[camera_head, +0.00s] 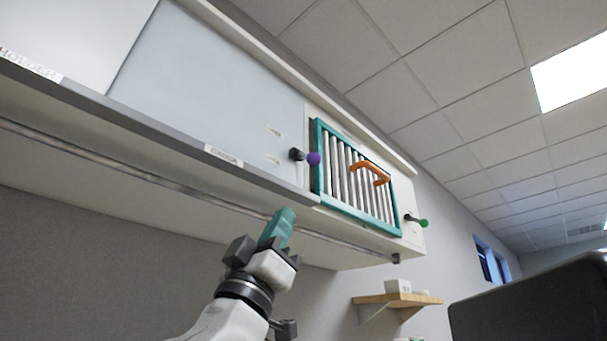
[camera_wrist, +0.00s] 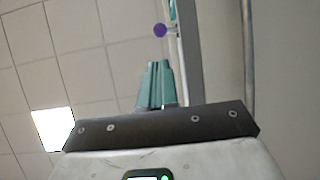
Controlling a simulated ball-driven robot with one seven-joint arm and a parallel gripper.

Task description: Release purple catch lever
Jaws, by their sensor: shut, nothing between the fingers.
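The purple catch lever (camera_head: 314,158) is a round purple knob on a short black stem. It sits on the pale cabinet front, at the left edge of a teal-framed barred door (camera_head: 357,182). It also shows in the wrist view as a purple ball (camera_wrist: 159,30), beyond my fingertips. My gripper (camera_head: 284,214) has teal fingers and is below and left of the knob in the head view, apart from it. In the wrist view my gripper (camera_wrist: 160,64) has its fingers together, with nothing between them.
The barred door has an orange handle (camera_head: 370,170). A green knob (camera_head: 423,223) sticks out at its right. A metal rail (camera_head: 190,191) runs under the cabinet. A wooden shelf (camera_head: 398,299) with a white box is below right. A dark block (camera_head: 535,310) fills the lower right corner.

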